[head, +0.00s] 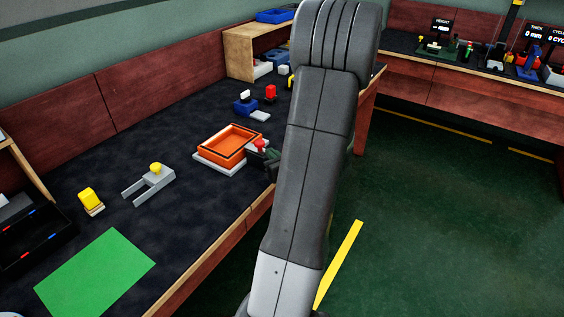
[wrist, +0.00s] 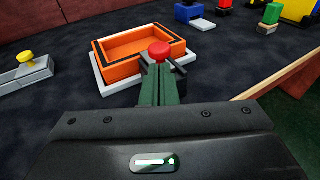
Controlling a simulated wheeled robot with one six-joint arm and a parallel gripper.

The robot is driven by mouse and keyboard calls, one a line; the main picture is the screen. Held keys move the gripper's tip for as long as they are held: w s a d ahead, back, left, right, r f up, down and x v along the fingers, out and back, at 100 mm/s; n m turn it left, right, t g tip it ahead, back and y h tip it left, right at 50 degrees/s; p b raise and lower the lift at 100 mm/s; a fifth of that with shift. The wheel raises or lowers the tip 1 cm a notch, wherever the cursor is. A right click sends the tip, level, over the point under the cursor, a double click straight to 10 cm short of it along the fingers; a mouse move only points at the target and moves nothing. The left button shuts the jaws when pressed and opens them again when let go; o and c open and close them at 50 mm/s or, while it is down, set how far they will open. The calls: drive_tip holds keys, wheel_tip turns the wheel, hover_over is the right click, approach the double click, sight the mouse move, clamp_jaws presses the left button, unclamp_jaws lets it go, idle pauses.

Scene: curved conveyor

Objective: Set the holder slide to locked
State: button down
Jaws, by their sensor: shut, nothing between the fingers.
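An orange tray-like holder (head: 230,146) sits on a pale base plate on the dark bench; it also shows in the wrist view (wrist: 137,47). A red knob (wrist: 160,50) is at its near right corner, and shows in the head view too (head: 259,144). My gripper (wrist: 160,76) is shut and empty, its green fingers close together right at the knob. I cannot tell whether they touch it. The part below the knob is hidden by the fingers. No lock marking is readable. A grey forked piece with a yellow knob (head: 152,184) lies to the left.
A yellow block (head: 90,200), a green mat (head: 96,274) and a black tray (head: 30,243) are at left. Blue and red pieces (head: 245,103) and a wooden shelf (head: 240,52) stand farther back. The bench's wooden edge (head: 215,257) runs in front.

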sight(257, 143)
drive_tip(key=shift+x, duration=2)
drive_tip(key=shift+a, duration=0.1)
drive_tip(key=shift+w+a+f+b, duration=0.1)
drive_tip(key=shift+w+a+b, duration=0.35)
drive_tip(key=shift+a+b, duration=0.15)
drive_tip(key=shift+w+a, duration=0.1)
drive_tip(key=shift+a, duration=0.1)
drive_tip(key=shift+r, duration=0.25)
drive_tip(key=shift+d, duration=0.1)
